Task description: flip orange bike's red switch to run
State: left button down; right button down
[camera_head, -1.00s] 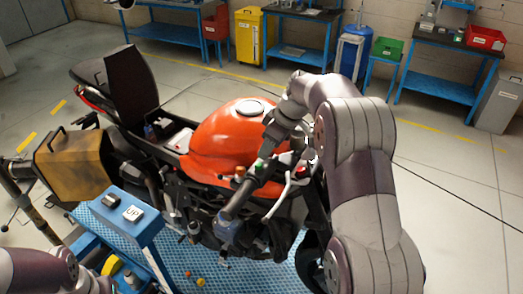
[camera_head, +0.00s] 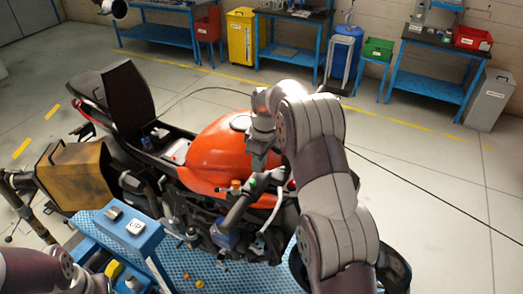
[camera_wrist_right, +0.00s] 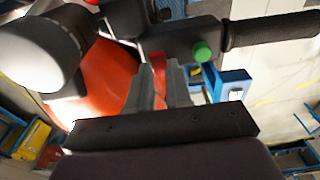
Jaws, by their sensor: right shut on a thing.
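The orange bike (camera_head: 215,152) stands with its handlebar towards me. Its black handlebar grip (camera_head: 228,220) shows in the head view and also at the upper right of the right wrist view (camera_wrist_right: 270,30). A green button (camera_wrist_right: 203,52) sits on the control housing beside the grip. The red switch (camera_wrist_right: 159,68) lies between the fingertips of my right gripper (camera_wrist_right: 160,82), which is shut on it. In the head view my right gripper (camera_head: 258,166) reaches down to the housing, and the switch is hidden there. Its exact position cannot be told. My left gripper is out of view.
A blue stand (camera_head: 128,232) with a labelled button box is left of the handlebar, near a tan case (camera_head: 72,178). A blue mat (camera_head: 245,275) lies under the bike. Workbenches and bins line the back wall, with open floor before them.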

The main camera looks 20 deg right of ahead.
jog(key=shift+a, duration=0.1)
jog(key=shift+f, duration=0.2)
jog(key=shift+s, duration=0.1)
jog(key=c, duration=1)
grip_release()
jog(key=shift+c, duration=0.2)
